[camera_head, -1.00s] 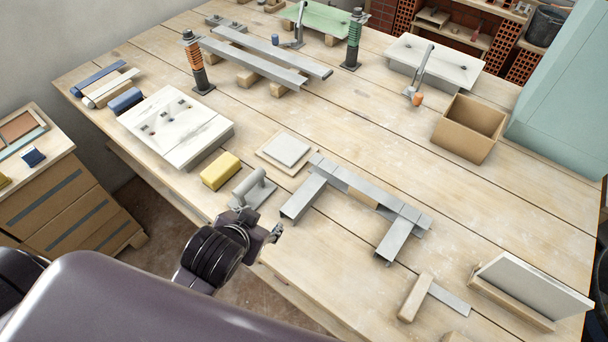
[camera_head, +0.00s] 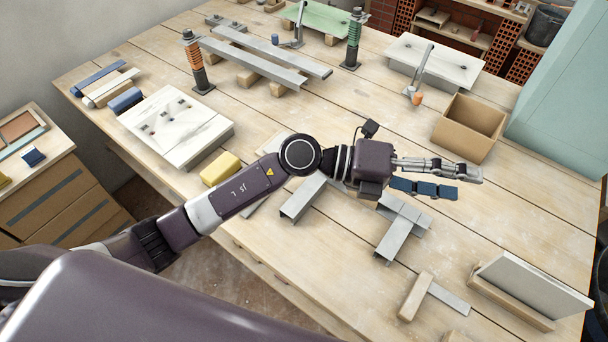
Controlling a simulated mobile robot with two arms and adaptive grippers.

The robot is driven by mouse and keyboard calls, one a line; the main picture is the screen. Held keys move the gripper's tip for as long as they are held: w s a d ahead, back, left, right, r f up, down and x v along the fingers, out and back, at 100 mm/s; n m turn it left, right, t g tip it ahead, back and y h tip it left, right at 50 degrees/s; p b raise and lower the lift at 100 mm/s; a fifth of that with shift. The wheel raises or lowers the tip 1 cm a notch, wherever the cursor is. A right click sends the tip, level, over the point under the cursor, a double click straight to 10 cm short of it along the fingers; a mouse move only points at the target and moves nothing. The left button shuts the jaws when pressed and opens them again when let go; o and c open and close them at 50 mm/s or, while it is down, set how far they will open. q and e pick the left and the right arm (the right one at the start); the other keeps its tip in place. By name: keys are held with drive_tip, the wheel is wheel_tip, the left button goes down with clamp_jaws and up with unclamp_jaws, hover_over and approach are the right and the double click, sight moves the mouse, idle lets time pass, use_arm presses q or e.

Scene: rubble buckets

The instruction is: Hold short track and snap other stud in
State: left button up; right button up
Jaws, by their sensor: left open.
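The short grey metal track (camera_head: 408,212) lies on the workbench, with its middle hidden under my left arm. One grey stud (camera_head: 302,198) runs from its left part toward the bench's front edge. Another grey stud (camera_head: 394,240) runs forward from its right part. The upper end of the left stud is hidden, so I cannot tell how it meets the track. My left gripper (camera_head: 466,183) is above the track's right end, fingers pointing right. It is open, with nothing seen between its fingers. My right gripper is out of view.
A yellow sponge (camera_head: 221,169) and a white slab (camera_head: 178,128) are left of my arm. A cardboard box (camera_head: 468,128) stands behind right of the gripper. A wood block (camera_head: 415,297) and an upright white board (camera_head: 532,287) are at the front right. Bare bench lies between.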

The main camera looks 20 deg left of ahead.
use_arm(q)
drive_tip(key=a+f+m+g+y, duration=0.1)
drive_tip(key=a+f+m+y, duration=0.15)
drive_tip(key=f, duration=0.35)
drive_tip(key=a+f+m+g+y, duration=0.1)
drive_tip(key=a+f+y, duration=0.1)
drive_tip(key=f+y, duration=0.25)
drive_tip(key=y, duration=1)
hover_over(304, 194)
drive_tip(key=shift+n, duration=0.45)
wheel_tip(304, 194, down, 8)
drive_tip(key=shift+d+r, duration=0.1)
drive_tip(key=shift+d, duration=0.05)
drive_tip(key=shift+a+f, duration=0.2)
drive_tip(key=shift+a, duration=0.1)
wheel_tip(304, 194, down, 8)
drive_tip(key=shift+d+r+p, duration=0.1)
drive_tip(key=shift+r+p, duration=0.15)
drive_tip(key=shift+p, duration=0.75)
drive_tip(key=c, duration=1.3)
drive_tip(key=o, duration=1.3)
